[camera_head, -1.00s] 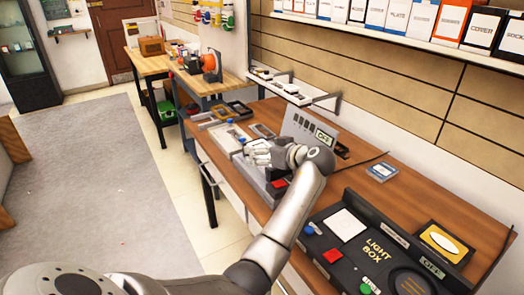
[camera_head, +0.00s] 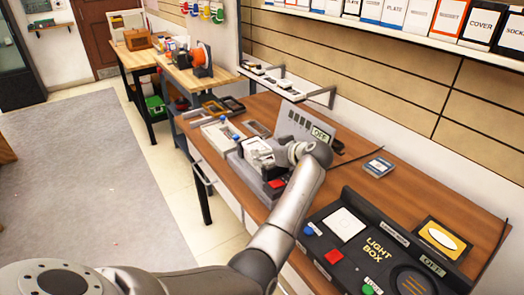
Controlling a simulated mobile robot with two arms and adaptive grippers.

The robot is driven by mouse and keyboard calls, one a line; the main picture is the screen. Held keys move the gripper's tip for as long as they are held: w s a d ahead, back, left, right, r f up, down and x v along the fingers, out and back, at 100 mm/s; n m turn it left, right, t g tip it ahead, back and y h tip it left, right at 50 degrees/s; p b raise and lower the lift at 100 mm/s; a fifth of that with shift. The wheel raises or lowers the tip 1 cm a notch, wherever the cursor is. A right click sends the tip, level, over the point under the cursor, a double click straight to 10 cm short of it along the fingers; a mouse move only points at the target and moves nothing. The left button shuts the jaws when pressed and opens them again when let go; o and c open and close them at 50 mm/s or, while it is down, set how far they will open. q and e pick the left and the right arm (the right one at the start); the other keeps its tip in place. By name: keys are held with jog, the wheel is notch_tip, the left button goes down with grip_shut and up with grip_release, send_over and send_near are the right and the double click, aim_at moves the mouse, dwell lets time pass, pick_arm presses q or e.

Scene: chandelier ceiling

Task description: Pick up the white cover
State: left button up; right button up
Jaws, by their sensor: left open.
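My left gripper (camera_head: 262,152) is open above a grey device on the wooden workbench (camera_head: 385,190). Its pale fingers point left and are small in the picture. I cannot tell whether a white cover lies at the fingertips, since the gripper and wrist hide part of the device. A white square plate (camera_head: 346,224) lies on the black light box (camera_head: 372,248) at the right, apart from the gripper. A box labelled COVER (camera_head: 480,27) stands on the wall shelf at the top right. My right gripper is not in view.
A grey panel with an OFF label (camera_head: 296,124) stands just behind the hand. Small trays (camera_head: 213,107) lie at the bench's far end. A small blue-white card (camera_head: 379,167) lies right of the arm. Bare wood lies around the card. Open carpet (camera_head: 85,180) is at left.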

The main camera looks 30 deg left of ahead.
pick_arm(q)
jog(key=x, duration=0.3)
jog(key=shift+w+a, duration=0.1)
jog(key=shift+a, duration=0.1)
jog(key=shift+d, duration=0.1)
jog(key=c, duration=1.1)
